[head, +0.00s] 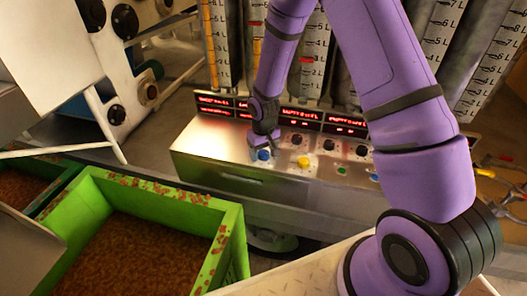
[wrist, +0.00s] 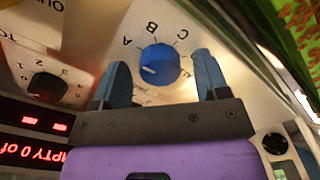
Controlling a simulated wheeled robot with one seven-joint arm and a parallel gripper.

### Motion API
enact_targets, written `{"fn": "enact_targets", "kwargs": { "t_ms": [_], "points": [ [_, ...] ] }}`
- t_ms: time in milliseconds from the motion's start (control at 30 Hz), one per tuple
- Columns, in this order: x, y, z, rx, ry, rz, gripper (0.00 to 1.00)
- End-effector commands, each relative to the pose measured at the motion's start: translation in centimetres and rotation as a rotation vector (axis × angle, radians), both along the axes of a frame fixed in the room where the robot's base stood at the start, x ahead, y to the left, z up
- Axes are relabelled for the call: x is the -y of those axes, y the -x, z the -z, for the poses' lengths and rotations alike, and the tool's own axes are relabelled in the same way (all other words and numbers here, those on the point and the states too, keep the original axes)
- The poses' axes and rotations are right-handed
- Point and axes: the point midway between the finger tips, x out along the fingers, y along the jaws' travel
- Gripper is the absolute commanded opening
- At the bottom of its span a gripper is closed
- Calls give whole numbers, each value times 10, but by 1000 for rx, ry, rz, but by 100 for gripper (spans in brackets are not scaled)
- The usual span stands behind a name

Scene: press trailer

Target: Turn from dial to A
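A round blue dial (wrist: 160,65) with a white pointer mark sits on a pale panel with the letters A, B and C printed around it. In the wrist view the pointer faces left, below the letter A. The word naming the dial is not readable. My gripper (wrist: 161,66) is open, with one blue finger on each side of the dial and visible gaps; contact cannot be made out. In the head view my gripper (head: 263,143) is down at the left part of the metal console (head: 215,150), over the blue dial (head: 264,155).
A black numbered knob (wrist: 47,87) is beside the dial. The console also has a yellow button (head: 303,162), other knobs and red displays (head: 215,103). Graduated cylinders (head: 219,45) stand behind. A green bin (head: 232,245) with brown contents is in front left.

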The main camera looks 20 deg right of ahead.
Motion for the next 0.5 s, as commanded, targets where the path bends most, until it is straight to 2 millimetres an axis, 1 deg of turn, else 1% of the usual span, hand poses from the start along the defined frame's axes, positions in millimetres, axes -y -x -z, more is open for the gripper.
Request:
{"fn": "enact_targets", "kwargs": {
  "t_ms": [300, 367, 500],
  "points": [
    [0, 0, -2, 0, 0, 1, 67],
    [0, 0, -7, 1, 0, 1, 67],
    [0, -1, -26, 3, -1, 2, 67]
  ]
}}
